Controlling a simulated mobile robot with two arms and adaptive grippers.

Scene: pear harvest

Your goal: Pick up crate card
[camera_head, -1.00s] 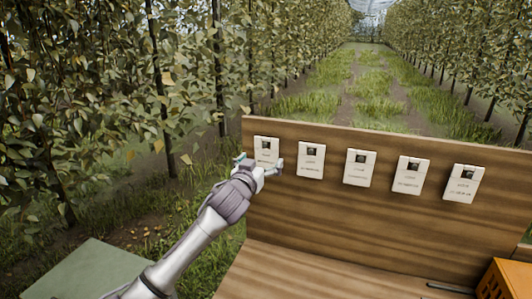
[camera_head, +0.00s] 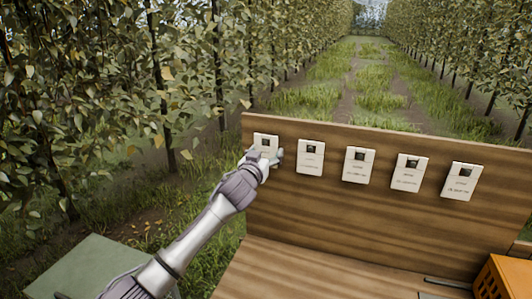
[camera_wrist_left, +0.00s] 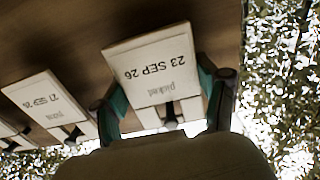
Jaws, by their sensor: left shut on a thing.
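Several white crate cards hang in a row on the wooden back board (camera_head: 390,225). The leftmost card (camera_head: 265,142) is partly hidden by my left gripper (camera_head: 264,160). In the left wrist view this card (camera_wrist_left: 155,68) reads "picked 23 SEP 26", upside down. The teal fingers of my left gripper (camera_wrist_left: 165,100) are at its two side edges, shut on it. The card still lies close against the board. The other cards, such as the second one (camera_head: 310,157), hang to the right. My right gripper is not in view.
A wooden bench surface (camera_head: 300,272) lies below the board. An orange crate (camera_head: 505,280) stands at the lower right. A green-grey panel (camera_head: 90,268) is at the lower left. Leafy tree rows flank a grassy lane (camera_head: 370,85) behind.

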